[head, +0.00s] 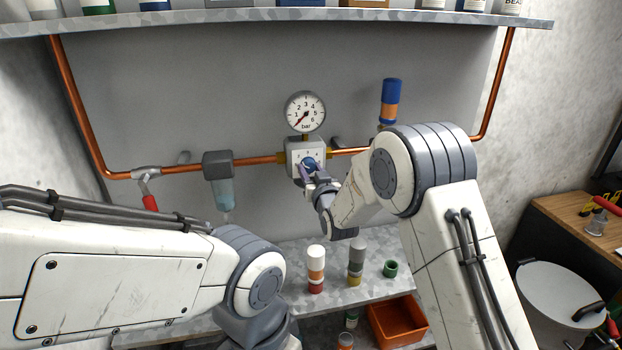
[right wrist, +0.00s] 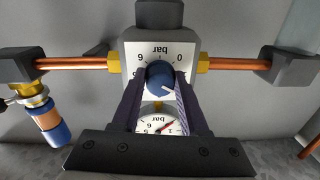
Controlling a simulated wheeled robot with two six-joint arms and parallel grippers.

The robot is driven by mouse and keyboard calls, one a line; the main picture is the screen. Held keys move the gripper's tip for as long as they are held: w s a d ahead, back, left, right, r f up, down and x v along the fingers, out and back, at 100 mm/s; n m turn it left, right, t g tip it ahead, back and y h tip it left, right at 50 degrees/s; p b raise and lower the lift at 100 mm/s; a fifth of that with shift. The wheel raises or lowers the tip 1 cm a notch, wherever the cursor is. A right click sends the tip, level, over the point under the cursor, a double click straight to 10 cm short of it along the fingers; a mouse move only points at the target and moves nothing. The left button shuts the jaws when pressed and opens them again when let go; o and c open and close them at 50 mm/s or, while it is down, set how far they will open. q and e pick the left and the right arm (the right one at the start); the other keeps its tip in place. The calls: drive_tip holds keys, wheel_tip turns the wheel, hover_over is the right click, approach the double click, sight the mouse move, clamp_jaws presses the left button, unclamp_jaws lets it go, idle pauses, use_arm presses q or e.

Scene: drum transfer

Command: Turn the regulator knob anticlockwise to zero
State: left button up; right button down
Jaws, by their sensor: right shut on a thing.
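The blue regulator knob (head: 309,162) sits on the front of a pale square regulator body (head: 294,149). The knob (right wrist: 158,74) also shows in the right wrist view, which is upside down. A white mark on it points to the lower right there, away from the 0 on the scale. My right gripper (right wrist: 160,84) is shut on the knob, one finger on each side. The round gauge (head: 305,110) stands above the regulator, its red needle pointing to the lower left, below the 1. My left arm comes in from the left; its gripper is not visible.
A copper pipe (head: 260,160) runs along the wall on both sides of the regulator. A filter bowl (head: 222,190) and red-handled valve (head: 150,202) are at left, a blue-orange cylinder (head: 391,100) at right. Small containers (head: 316,270) stand on the ledge below.

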drive_tip(key=n+b, duration=0.3)
drive_tip(key=shift+f+n+b, duration=0.2)
drive_tip(key=shift+n+b, duration=0.15)
drive_tip(key=shift+n, duration=0.05)
drive_tip(key=n+b, duration=0.3)
drive_tip(key=shift+d, duration=0.1)
drive_tip(key=n+b, duration=0.2)
drive_tip(key=n, duration=0.2)
drive_tip(key=shift+r, duration=0.15)
drive_tip(key=shift+r+n+h+b, duration=0.15)
drive_tip(key=shift+n+h+b, duration=0.45)
drive_tip(key=shift+n, duration=1.2)
drive_tip(key=shift+c, duration=2.2)
unclamp_jaws()
drive_tip(key=b+v, duration=0.2)
drive_tip(key=v, duration=0.8)
drive_tip(key=shift+s+d+b, duration=0.15)
drive_tip(key=shift+d+b, duration=0.05)
drive_tip(key=shift+b, duration=0.15)
